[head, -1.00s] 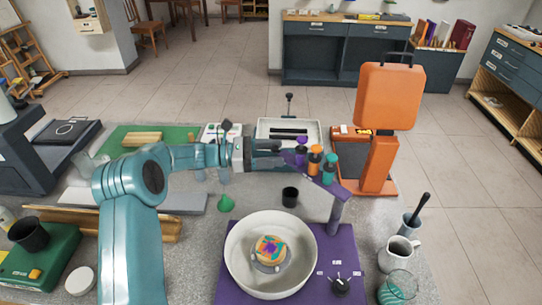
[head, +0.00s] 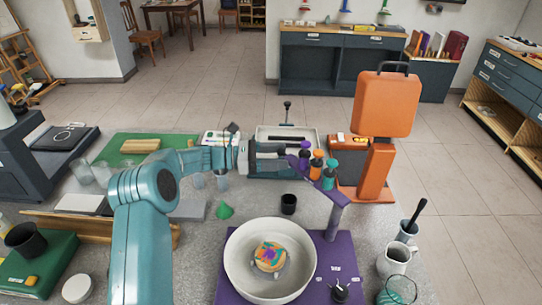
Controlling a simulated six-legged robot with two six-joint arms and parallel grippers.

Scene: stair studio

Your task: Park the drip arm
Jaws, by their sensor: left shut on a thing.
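The drip arm (head: 326,186) is a purple bar on a short post at the back right of the purple spinner base (head: 317,256). It carries purple, orange and teal bottles (head: 316,162) and slants back and left, clear of the bowl. My left gripper (head: 283,155) reaches in from the left and is shut at the drip arm's far end; the exact grip is small and partly hidden. A white bowl (head: 236,270) sits on the base, with a round piece (head: 268,257) splashed with colours inside. My right gripper is out of view.
An orange machine (head: 378,150) stands right of the bottles. A black cup (head: 289,204) and green cone (head: 225,211) stand behind the bowl. A pale tray (head: 290,132) lies behind the gripper.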

